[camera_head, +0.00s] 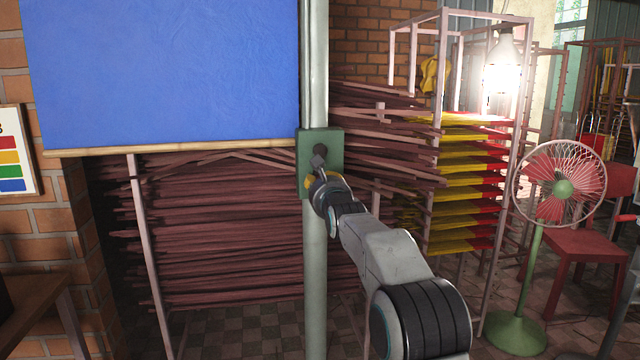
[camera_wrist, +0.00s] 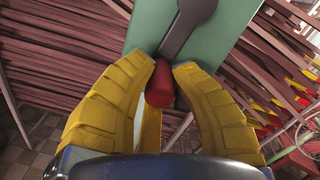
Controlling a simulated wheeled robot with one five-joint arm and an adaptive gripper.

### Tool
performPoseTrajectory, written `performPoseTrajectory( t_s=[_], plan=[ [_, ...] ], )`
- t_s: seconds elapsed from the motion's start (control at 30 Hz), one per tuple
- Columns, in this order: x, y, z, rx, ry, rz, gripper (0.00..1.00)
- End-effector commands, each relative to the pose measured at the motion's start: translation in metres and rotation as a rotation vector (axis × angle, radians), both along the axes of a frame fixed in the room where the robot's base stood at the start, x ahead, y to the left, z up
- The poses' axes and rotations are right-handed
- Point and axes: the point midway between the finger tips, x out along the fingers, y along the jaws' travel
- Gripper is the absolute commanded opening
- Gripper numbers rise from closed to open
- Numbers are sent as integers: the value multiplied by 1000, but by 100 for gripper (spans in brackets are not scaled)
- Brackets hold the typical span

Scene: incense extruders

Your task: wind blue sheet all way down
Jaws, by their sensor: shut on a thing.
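The blue sheet (camera_head: 165,70) hangs at the upper left in the head view, with a pale wooden bar (camera_head: 180,147) along its lower edge. The sheet hangs part way over a rack of brown sticks. A green box (camera_head: 333,150) is fixed to a grey post right of the sheet. A dark crank arm (camera_wrist: 188,22) on the box ends in a red handle (camera_wrist: 160,85), seen in the wrist view. My gripper (camera_wrist: 160,78) has its yellow fingers shut around the red handle. In the head view my gripper (camera_head: 312,184) is at the box, mostly hidden by my arm.
Brown sticks (camera_head: 220,230) fill the rack below the sheet. A rack of yellow and red trays (camera_head: 470,180) stands to the right. A fan (camera_head: 560,190) and a red stool (camera_head: 585,215) stand at the far right. A wooden table (camera_head: 40,290) is at the lower left.

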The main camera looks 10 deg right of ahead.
Motion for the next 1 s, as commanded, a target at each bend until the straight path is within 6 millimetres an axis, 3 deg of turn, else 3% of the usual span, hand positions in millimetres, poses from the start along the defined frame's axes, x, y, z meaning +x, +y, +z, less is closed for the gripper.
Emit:
performPoseTrajectory(
  t_s=[0.03,0.07,0.33,0.73,1.0],
  plan=[
    [0,1,0,-1,-2,1,0],
    [0,1,0,-1,-2,1,24],
    [0,0,0,-1,-1,1,48],
    [-3,0,1,-1,0,0,49],
    [-23,0,2,-2,-1,0,49]
  ],
)
